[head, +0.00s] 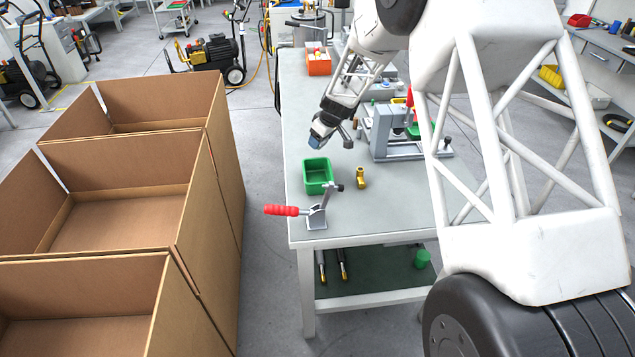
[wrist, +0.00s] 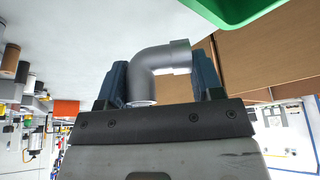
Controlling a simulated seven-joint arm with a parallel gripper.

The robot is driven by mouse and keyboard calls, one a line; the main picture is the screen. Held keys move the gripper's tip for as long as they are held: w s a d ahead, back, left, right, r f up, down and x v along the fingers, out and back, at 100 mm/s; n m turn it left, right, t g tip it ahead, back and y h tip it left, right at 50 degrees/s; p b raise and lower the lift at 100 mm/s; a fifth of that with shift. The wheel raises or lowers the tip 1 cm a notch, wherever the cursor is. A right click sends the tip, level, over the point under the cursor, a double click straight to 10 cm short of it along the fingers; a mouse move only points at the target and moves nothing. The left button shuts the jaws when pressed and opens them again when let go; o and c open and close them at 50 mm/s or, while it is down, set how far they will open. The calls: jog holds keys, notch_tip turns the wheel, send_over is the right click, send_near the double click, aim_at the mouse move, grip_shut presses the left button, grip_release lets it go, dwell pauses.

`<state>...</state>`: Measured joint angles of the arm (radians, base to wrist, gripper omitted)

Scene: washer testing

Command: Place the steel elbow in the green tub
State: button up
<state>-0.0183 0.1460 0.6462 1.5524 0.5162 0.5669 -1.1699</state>
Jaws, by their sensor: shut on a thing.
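The steel elbow (wrist: 150,68) is a grey bent pipe held between the two blue fingers of my gripper (wrist: 160,78) in the wrist view. In the head view my gripper (head: 319,140) is above the table, a little behind and above the green tub, and the elbow is hard to make out there. The green tub (head: 318,188) stands open-topped near the front left of the table. Its green edge (wrist: 222,12) also shows at the top right of the wrist view, apart from the elbow.
A brass fitting (head: 361,179) stands just right of the tub. A toggle clamp with a red handle (head: 282,210) is in front of it. A grey fixture (head: 395,138) is behind right. Open cardboard boxes (head: 125,205) stand left of the table (head: 390,215).

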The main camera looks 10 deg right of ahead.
jog(key=s+a+r+n+g+y, duration=0.1)
jog(key=s+a+r+n+g, duration=0.2)
jog(key=s+n, duration=0.6)
jog(key=shift+s, duration=0.65)
jog(key=shift+r, duration=0.1)
send_over(315, 175)
jog(key=s, duration=0.3)
jog(key=shift+s+a+f, duration=0.1)
jog(key=shift+f, duration=1.45)
jog(key=shift+s+a+f, duration=0.1)
jog(key=shift+f, duration=1.45)
jog(key=shift+f, duration=0.1)
jog(key=shift+f, duration=1.75)
jog(key=shift+f, duration=0.15)
jog(key=o, duration=1)
jog(key=v, duration=1.2)
jog(key=shift+w+d, duration=0.1)
jog(key=shift+d, duration=0.1)
